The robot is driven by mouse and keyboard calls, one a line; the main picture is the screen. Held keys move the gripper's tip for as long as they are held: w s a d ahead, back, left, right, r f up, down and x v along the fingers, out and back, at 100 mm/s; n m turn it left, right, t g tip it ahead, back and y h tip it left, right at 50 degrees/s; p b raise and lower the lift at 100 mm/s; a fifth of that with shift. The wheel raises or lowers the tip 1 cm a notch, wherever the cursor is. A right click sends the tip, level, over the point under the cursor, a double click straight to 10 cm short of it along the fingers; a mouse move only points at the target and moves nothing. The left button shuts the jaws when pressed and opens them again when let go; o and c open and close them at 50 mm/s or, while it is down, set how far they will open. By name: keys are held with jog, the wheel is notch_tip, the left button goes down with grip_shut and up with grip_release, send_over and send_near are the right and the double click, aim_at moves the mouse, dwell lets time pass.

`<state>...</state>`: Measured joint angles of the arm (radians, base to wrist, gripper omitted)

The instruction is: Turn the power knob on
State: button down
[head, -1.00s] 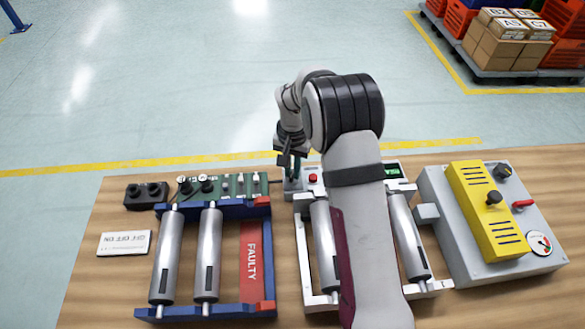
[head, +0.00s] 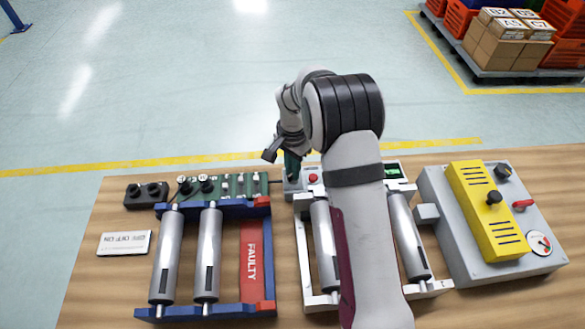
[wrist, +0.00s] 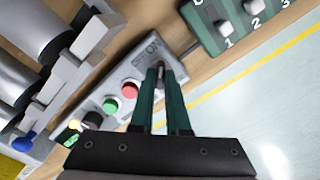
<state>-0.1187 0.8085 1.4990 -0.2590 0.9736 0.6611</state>
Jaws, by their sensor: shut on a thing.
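The power knob (wrist: 159,71) is a small dark grey knob on the grey control box (wrist: 120,82), beside lettering that partly reads "ON". My gripper (wrist: 157,72) has its green fingers closed around this knob in the wrist view. The fingers hide most of the knob, so its exact pointing is hard to read. In the head view my gripper (head: 291,168) points down at the left end of the control box (head: 292,186). The knob itself is hidden there.
A red button (wrist: 130,90) and a green button (wrist: 111,105) sit beside the fingers. A green board with numbered switches (head: 236,187) lies to the left. A grey box with a yellow panel (head: 487,210) stands at right. Rollers lie in front.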

jog(key=c, duration=0.9)
grip_release()
notch_tip(320, 180, up, 16)
jog(key=s+d+r+n+y, duration=0.1)
jog(key=s+r, duration=0.2)
jog(key=s, duration=0.7)
jog(key=s+d+r+n, duration=0.1)
jog(key=s+r, duration=0.1)
jog(key=s, duration=0.7)
jog(key=s+f, duration=0.2)
jog(key=s, duration=0.5)
jog(key=s+f+n, duration=0.1)
jog(key=s+f, duration=0.1)
jog(key=s, duration=0.5)
jog(key=shift+s+f+n+y, duration=0.2)
jog(key=shift+f+n+y, duration=0.1)
jog(key=shift+y, duration=0.1)
